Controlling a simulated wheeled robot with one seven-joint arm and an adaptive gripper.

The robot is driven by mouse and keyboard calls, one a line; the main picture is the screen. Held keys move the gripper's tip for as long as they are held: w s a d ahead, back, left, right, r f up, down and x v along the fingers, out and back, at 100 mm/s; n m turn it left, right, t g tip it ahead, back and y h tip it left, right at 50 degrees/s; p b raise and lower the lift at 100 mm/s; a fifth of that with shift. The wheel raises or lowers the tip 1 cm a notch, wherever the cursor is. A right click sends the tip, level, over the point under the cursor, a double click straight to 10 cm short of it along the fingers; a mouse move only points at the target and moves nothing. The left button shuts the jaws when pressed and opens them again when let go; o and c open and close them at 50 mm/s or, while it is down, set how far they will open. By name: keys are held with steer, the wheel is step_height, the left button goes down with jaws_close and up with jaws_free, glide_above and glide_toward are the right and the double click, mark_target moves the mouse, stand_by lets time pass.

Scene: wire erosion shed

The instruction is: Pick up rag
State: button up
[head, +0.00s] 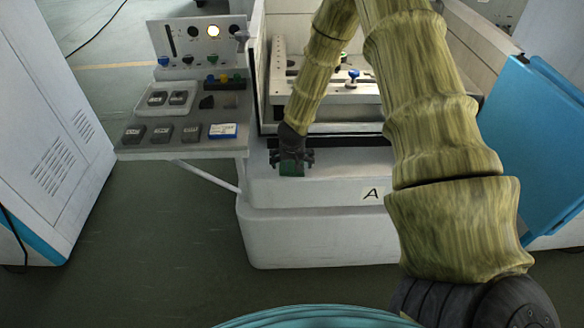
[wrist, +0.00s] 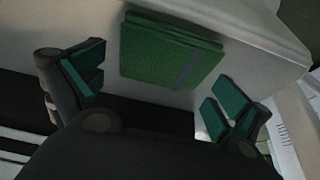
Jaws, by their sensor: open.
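A green folded cloth, which looks like the rag (wrist: 165,52), lies on the white ledge of the machine, seen in the wrist view. It has a grey stripe near its right side. My gripper (wrist: 158,100) is open, with its green-padded fingers apart on either side below the rag in the picture, and nothing between them. In the head view my gripper (head: 291,165) is over the ledge at the front of the machine, and a bit of the green rag (head: 291,170) shows at its fingertips. Most of the rag is hidden there by the gripper.
A grey side shelf (head: 185,150) at the left holds several small dark blocks and a blue-white box (head: 223,131). A control panel (head: 200,42) with coloured knobs stands behind it. The ledge (head: 335,190) marked A is clear to the right. A blue door (head: 530,135) stands open at the right.

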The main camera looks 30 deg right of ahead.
mark_target(292, 163)
steer(key=c, duration=0.9)
steer(key=shift+r, duration=0.1)
steer(key=shift+r+b, duration=0.4)
steer(key=shift+r, duration=1.25)
steer(key=s+a+r+b, duration=0.1)
steer(key=s+a+b, duration=0.3)
steer(key=s, duration=1)
steer(key=shift+s+a+r, duration=0.25)
steer(key=shift+s+a, duration=0.1)
steer(key=shift+a, duration=0.8)
